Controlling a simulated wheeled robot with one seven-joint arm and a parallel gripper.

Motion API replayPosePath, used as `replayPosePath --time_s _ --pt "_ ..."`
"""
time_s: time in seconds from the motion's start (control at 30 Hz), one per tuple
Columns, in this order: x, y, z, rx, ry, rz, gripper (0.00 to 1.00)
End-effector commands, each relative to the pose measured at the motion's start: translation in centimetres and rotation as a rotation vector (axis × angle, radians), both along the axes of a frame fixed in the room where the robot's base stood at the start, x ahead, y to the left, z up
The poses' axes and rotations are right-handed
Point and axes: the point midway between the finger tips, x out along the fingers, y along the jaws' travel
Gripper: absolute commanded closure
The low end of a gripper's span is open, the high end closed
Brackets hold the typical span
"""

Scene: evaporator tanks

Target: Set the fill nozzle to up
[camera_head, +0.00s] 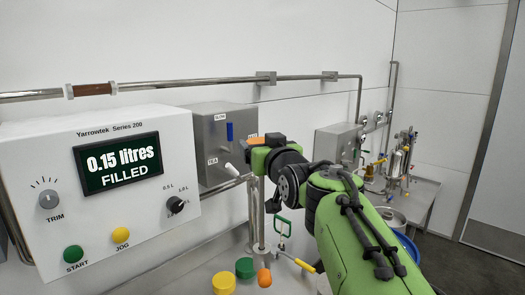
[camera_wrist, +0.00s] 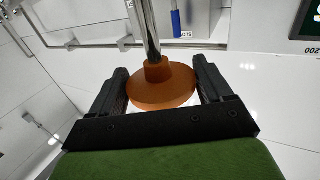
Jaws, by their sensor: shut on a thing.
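My gripper (camera_head: 262,142) is in front of the grey wall box, with its black fingers closed around an orange disc at the top of an upright steel tube (camera_head: 256,208). In the wrist view the two fingers of my gripper (camera_wrist: 160,88) stand on either side of the orange disc (camera_wrist: 160,90), and a shiny steel rod (camera_wrist: 146,28) runs from its collar. The disc looks like the grip of the fill nozzle's tube.
The white control panel (camera_head: 105,130) at left reads 0.15 litres filled. A grey box (camera_head: 212,142) with a blue handle and a white lever is behind my gripper. Yellow (camera_head: 223,284), green (camera_head: 245,267) and orange (camera_head: 264,277) caps stand below. A steel pipe runs along the wall.

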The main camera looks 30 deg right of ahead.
Motion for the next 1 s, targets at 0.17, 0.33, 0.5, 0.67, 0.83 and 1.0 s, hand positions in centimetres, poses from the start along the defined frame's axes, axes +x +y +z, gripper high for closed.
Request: replayPosePath --time_s 0.17,0.33,0.5,0.67,0.83,1.0 --pt "-0.1 0.0 0.9 -0.005 -0.020 0.000 0.76" --pt "-0.2 0.0 0.9 -0.005 -0.022 0.000 0.82" --pt "-0.1 0.0 0.8 -0.005 -0.018 0.000 0.01" --pt "-0.1 0.0 0.6 -0.003 -0.014 0.000 0.00" --pt "-1.2 0.2 0.5 -0.003 -0.013 -0.001 0.00" --pt "-5.5 0.8 0.5 -0.003 -0.017 -0.001 0.00"
